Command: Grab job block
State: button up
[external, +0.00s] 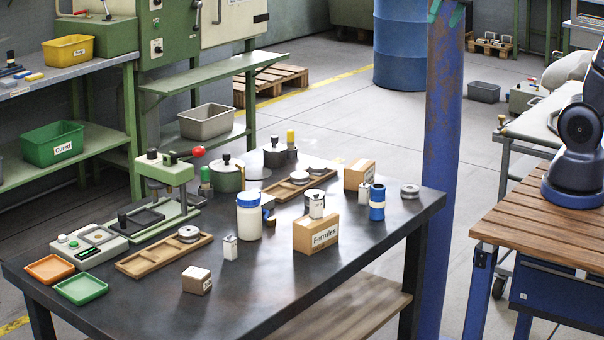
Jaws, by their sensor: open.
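A small tan block (197,280) with a pale label sits on the dark workbench (330,290), near its front edge; the label's text is too small to read, so I cannot be sure it is the job block. It stands apart from the things around it.
Behind the block lies a wooden divided tray (165,256). A white block (230,247), a white jar with a blue lid (249,217) and a Ferrules box (316,234) stand to its right. Orange (49,269) and green (81,289) trays lie left. A blue post (443,150) rises behind the bench.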

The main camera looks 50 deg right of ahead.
jog(key=w+a+f+m+g+y, duration=0.1)
jog(key=w+a+f+m, duration=0.15)
jog(key=w+a, duration=0.95)
jog(key=w+a+f+m+g+y, duration=0.1)
jog(key=w+a+f+m, duration=0.15)
jog(key=w+a, duration=0.85)
jog(key=m+g+y, duration=0.1)
jog(key=m+g, duration=0.2)
jog(key=m, duration=0.4)
send_over(198, 270)
jog(key=d, duration=0.3)
notch_tip(198, 270, down, 36)
jog(key=x, duration=0.4)
jog(key=shift+w+d+f, duration=0.15)
jog(key=shift+w+x, duration=0.15)
jog(key=shift+x, duration=1.35)
jog(key=shift+w+x, duration=0.1)
jog(key=shift+x, duration=1.4)
jog(key=shift+c, duration=0.3)
